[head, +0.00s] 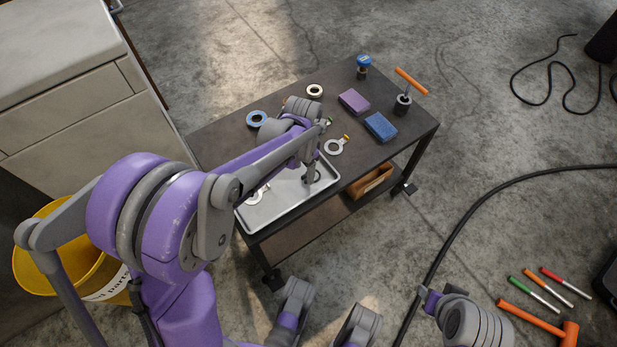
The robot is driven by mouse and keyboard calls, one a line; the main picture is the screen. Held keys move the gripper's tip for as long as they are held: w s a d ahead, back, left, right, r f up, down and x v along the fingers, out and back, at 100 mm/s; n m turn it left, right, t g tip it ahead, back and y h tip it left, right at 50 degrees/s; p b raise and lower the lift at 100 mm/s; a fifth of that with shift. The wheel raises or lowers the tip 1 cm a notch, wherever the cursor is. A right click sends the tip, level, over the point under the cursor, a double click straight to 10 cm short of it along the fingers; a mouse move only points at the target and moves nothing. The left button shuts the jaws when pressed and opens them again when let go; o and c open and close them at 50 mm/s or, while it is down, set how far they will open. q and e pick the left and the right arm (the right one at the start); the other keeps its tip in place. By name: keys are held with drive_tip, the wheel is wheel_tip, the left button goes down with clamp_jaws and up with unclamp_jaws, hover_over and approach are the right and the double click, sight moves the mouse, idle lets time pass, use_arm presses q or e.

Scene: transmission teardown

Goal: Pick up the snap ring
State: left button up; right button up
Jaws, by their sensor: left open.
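My left arm reaches over the dark cart, and its gripper (309,177) points down at the right part of the metal tray (283,212). The gripper is open; its fingertips are small here, and I see nothing held. A small dark round shape lies close by the fingertips, too small to make out. A pale ring-shaped part (255,197) lies in the left of the tray, partly behind my arm. Another flat silver ring (334,147) with a yellow-tipped tab lies on the cart beyond the tray. I cannot tell for certain which one is the snap ring. My right gripper does not show.
A yellow bucket (40,275) stands at left.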

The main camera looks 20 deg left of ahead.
sight(304, 176)
use_arm(q)
wheel_tip(304, 176, down, 4)
drive_tip(key=shift+w+b, duration=0.1)
drive_tip(key=shift+b, duration=0.45)
clamp_jaws()
